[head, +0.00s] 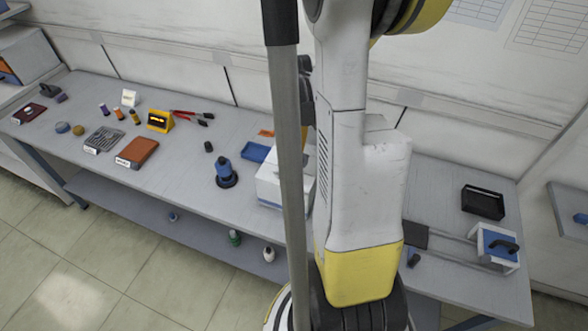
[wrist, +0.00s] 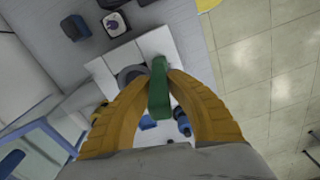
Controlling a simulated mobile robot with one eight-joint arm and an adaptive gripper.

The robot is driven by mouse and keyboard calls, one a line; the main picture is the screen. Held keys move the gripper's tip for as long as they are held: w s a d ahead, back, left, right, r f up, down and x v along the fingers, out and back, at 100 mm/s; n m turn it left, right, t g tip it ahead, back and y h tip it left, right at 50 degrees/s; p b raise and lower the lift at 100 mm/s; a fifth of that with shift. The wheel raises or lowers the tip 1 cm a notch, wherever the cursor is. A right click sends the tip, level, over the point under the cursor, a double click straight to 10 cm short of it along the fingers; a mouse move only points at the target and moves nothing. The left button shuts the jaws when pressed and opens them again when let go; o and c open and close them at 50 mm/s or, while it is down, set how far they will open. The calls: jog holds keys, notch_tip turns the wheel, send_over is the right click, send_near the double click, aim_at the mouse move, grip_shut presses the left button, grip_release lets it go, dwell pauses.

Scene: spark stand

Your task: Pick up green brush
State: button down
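The green brush (wrist: 160,92) is a narrow green piece in the middle of the wrist view. My gripper (wrist: 160,78) has its two yellow fingers closed in on it from left and right, and the brush sits between the fingertips with both apparently touching it. A white box-like surface lies beyond the brush in that view. I cannot tell the gap between the brush and that surface. In the head view my arm and a grey pole cover the middle of the bench, and neither gripper nor brush shows there.
The grey bench (head: 180,100) holds a brown box (head: 137,152), red-handled pliers (head: 190,115), a blue bottle-like item (head: 225,173) and a white box (head: 268,187) partly behind the pole. A black tray (head: 483,202) and a blue-topped white box (head: 495,246) stand at the right.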

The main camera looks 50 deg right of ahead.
aim_at(295, 138)
dwell(0.4)
notch_tip(295, 138, up, 5)
jog(key=shift+s+f+p, duration=0.1)
jog(key=shift+f+p, duration=0.1)
jog(key=shift+p, duration=0.4)
jog(key=s+d+r+p, duration=0.1)
jog(key=s+d+r, duration=0.5)
jog(key=s, duration=0.3)
jog(key=shift+d+r, duration=0.2)
jog(key=shift+d, duration=0.4)
